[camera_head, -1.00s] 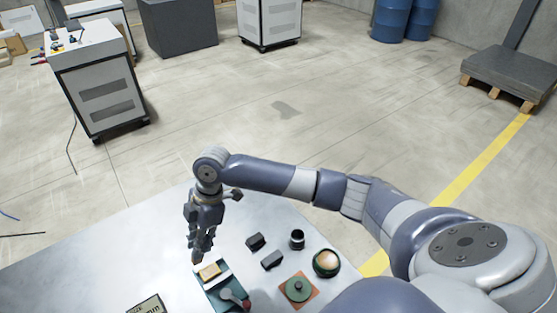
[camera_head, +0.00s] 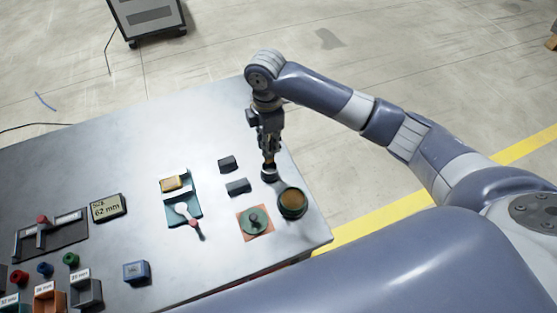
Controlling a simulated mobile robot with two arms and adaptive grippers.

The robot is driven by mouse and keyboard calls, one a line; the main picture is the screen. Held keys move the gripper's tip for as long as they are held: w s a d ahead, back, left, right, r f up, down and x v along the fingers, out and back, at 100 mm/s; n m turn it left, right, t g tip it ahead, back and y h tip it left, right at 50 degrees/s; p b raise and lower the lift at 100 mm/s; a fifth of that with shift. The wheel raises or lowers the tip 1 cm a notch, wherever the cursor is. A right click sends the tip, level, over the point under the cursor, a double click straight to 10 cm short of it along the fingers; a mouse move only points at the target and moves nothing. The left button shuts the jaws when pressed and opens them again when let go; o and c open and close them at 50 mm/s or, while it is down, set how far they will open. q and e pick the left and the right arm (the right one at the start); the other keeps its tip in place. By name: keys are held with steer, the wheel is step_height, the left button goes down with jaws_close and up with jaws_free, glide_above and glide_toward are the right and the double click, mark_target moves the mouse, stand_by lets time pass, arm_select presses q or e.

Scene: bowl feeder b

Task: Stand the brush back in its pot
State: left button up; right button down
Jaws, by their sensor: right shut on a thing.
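My right gripper (camera_head: 268,159) points down right over the small dark pot (camera_head: 269,175) near the table's far right edge. It is shut on the brush, which is too small and too covered by the fingers to make out. I cannot tell whether the brush's lower end is inside the pot or just above it. The pot stands upright, with a pale band. My left gripper is not in view.
Close by are a dark green bowl (camera_head: 292,204), a green lid (camera_head: 254,221) on an orange mat, and two dark blocks (camera_head: 237,187). A teal tray (camera_head: 182,212) with a scoop lies left.

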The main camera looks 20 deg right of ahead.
mark_target(269, 159)
step_height(269, 159, down, 3)
steer(key=shift+a+r, duration=0.1)
steer(key=shift+a, duration=0.05)
steer(key=shift+f+p, duration=0.3)
steer(key=shift+f, duration=0.05)
step_height(269, 159, down, 3)
steer(key=shift+f+p, duration=0.15)
steer(key=shift+p, duration=0.25)
steer(key=shift+f, duration=0.4)
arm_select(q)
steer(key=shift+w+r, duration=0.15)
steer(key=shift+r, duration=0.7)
arm_select(e)
steer(key=c, duration=1.6)
jaws_free()
arm_select(q)
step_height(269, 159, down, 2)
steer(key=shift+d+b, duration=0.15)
steer(key=shift+b, duration=0.95)
arm_select(e)
step_height(269, 159, up, 12)
steer(key=shift+r, duration=0.2)
